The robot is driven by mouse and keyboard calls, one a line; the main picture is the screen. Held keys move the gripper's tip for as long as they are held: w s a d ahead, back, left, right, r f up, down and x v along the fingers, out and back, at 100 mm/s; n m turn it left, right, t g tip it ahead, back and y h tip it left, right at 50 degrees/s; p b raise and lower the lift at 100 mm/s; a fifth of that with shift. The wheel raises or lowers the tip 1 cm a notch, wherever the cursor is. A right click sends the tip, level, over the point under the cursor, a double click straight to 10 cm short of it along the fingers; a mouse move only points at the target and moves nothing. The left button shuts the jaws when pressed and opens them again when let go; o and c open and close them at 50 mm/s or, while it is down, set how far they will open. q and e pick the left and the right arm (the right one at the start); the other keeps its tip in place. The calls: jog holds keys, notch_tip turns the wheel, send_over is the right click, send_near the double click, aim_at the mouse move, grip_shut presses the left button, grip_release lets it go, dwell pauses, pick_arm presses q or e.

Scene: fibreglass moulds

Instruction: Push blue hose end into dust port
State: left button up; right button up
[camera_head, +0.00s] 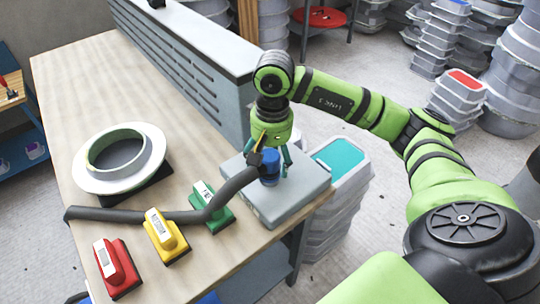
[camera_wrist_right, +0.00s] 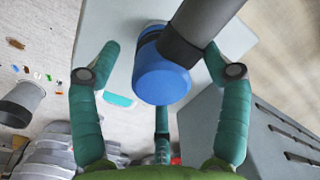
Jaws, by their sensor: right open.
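The blue hose end (camera_head: 269,168) is over the grey box (camera_head: 297,199) at the right end of the table, below my right gripper (camera_head: 271,160). The dark hose (camera_head: 190,215) runs from it to the left across the table. In the right wrist view, the blue hose end (camera_wrist_right: 162,78) lies between the teal fingers of my right gripper (camera_wrist_right: 162,58), which stand spread wide with gaps on both sides. The dark hose (camera_wrist_right: 205,22) leaves toward the top right. I cannot make out the dust port or whether the hose end is in it. My left gripper is not in view.
A white ring mould (camera_head: 151,146) lies on the wooden table (camera_head: 90,70). Red (camera_head: 117,268), yellow (camera_head: 165,237) and green (camera_head: 211,207) blocks stand along the front. A slotted grey panel (camera_head: 190,50) borders the back. Stacked bins (camera_head: 340,205) stand beside the table.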

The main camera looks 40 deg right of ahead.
notch_tip(320, 180, up, 12)
jog(key=shift+d, duration=0.15)
dwell(0.4)
dwell(0.5)
